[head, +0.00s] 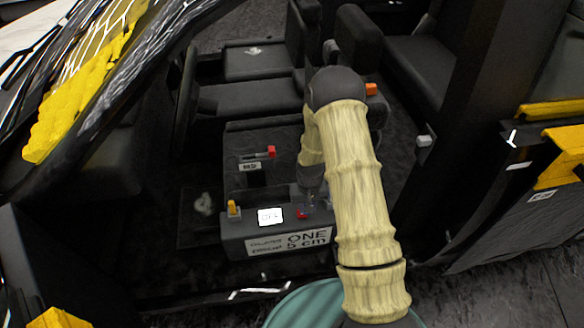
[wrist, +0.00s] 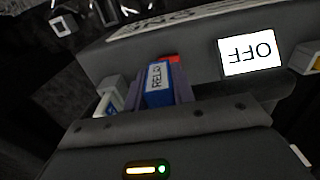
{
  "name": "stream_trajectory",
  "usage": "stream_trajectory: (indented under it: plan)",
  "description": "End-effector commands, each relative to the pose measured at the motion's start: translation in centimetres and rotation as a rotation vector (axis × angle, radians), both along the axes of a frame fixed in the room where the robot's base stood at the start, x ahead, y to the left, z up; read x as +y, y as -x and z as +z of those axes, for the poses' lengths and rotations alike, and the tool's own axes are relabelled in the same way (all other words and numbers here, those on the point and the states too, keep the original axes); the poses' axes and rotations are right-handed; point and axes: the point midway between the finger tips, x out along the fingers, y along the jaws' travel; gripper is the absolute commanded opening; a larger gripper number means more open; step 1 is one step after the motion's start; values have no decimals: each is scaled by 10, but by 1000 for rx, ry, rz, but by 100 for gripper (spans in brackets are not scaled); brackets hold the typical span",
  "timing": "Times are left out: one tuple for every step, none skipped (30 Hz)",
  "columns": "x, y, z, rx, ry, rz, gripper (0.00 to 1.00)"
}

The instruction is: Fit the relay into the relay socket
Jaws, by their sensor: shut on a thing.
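The relay (wrist: 157,84) is a blue block with a white label reading RELAY, in the middle of the wrist view. My gripper (wrist: 159,92) is shut on it, with a grey-purple finger along each side. The relay is at the near face of the dark console box (wrist: 110,62); I cannot tell whether it touches it. In the head view my gripper (head: 312,195) is by the right end of that box, partly behind my arm, and the relay cannot be made out. I cannot pick out the relay socket for certain; the relay and fingers cover that area.
The box carries a screen reading OFF (head: 270,216), a yellow lever (head: 233,208) and a red part (head: 303,214). A red-tipped lever (head: 271,152) stands on the console behind. Seats (head: 240,99) are beyond, and a dark door frame (head: 455,130) is at right.

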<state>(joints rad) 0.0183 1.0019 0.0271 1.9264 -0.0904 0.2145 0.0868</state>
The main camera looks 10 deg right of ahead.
Motion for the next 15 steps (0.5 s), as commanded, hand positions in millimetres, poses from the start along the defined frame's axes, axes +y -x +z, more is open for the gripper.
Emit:
stream_trajectory:
  plan:
    - [0, -6, -11, -6, 0, 0, 2]
    - [0, -8, -11, -6, 0, 0, 2]
    - [0, -11, -11, -6, 1, 1, 2]
    - [0, -14, -12, -6, 1, 1, 2]
    - [0, -16, -12, -6, 1, 1, 2]
    - [-1, -21, -11, -6, 2, 2, 2]
    - [-1, -24, -12, -7, 2, 2, 2]
    - [-1, -27, -11, -7, 2, 3, 2]
    - [-1, -32, -11, -6, 3, 4, 2]
    - [0, -36, -11, -7, 3, 4, 2]
    - [0, -41, -11, -7, 4, 5, 2]
    - [0, -49, -10, -8, 4, 6, 2]
    - [0, -57, -10, -9, 5, 8, 2]
    - [0, -65, -8, -9, 5, 9, 2]
    - [0, -75, -5, -8, 6, 10, 2]
